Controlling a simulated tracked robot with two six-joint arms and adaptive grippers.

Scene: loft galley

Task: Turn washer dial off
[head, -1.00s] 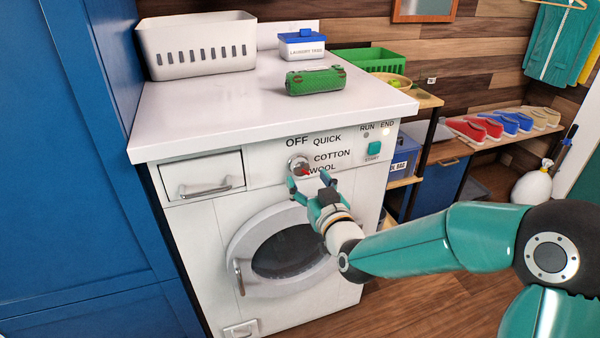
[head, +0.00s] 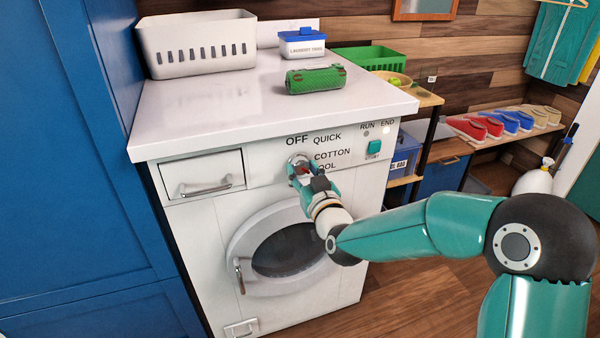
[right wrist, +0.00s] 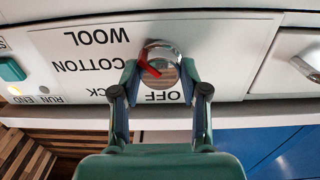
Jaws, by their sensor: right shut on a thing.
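The washer (head: 210,235) is white, with a round silver dial (right wrist: 168,52) on its front panel. The dial has a red pointer (right wrist: 146,60). In the right wrist view, which shows the panel upside down, the pointer lies on the side of the WOOL and COTTON labels, away from OFF; its exact setting is hard to tell. My right gripper (right wrist: 157,72) is shut on the dial, one finger on each side. In the head view the right gripper (head: 302,170) covers most of the dial and part of the WOOL label. My left gripper is not in view.
The END light (head: 386,131) glows beside the teal START button (head: 374,147). A drawer (head: 202,174) is left of the dial, and the round door (head: 240,250) is below.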

